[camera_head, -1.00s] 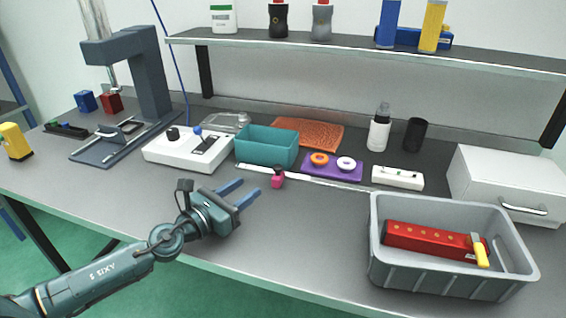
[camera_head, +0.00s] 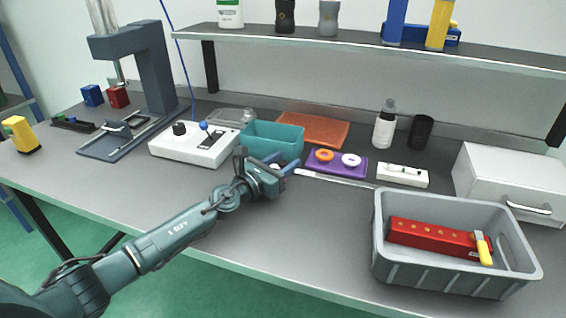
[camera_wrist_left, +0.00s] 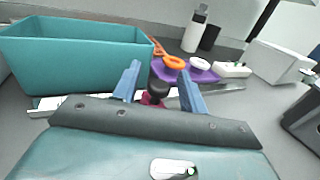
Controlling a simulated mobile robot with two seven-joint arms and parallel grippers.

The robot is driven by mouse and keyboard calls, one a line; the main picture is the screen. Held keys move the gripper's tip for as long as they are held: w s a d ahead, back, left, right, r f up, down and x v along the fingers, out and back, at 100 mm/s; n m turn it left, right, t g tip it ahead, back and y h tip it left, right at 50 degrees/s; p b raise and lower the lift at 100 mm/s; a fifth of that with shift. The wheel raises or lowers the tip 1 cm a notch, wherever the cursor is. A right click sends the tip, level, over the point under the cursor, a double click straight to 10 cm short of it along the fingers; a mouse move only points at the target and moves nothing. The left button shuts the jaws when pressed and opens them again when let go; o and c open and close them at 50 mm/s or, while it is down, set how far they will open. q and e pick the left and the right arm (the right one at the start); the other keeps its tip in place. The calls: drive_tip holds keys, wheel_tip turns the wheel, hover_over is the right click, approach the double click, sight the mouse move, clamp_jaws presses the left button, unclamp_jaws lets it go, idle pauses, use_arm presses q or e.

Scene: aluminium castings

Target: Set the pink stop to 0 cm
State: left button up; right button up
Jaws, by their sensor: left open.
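The pink stop (camera_wrist_left: 153,98), with a dark knob on top, shows in the left wrist view between the two blue fingers of my left gripper (camera_wrist_left: 163,88). It sits on a pale ruler-like rail (camera_head: 335,178) that runs along the bench. In the head view the gripper (camera_head: 282,163) hides the stop almost wholly. My left gripper is open, with a finger on either side of the stop; I cannot tell whether either finger touches it. The scale marks on the rail are too small to read. My right gripper is not in view.
A teal bin (camera_head: 273,138) stands right behind the left gripper. A purple tray (camera_head: 336,163) with orange and white rings is to the right. A grey crate (camera_head: 455,273) with a red block stands at the front right. The bench front is clear.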

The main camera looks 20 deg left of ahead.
use_arm(q)
clamp_jaws()
idle(0.3)
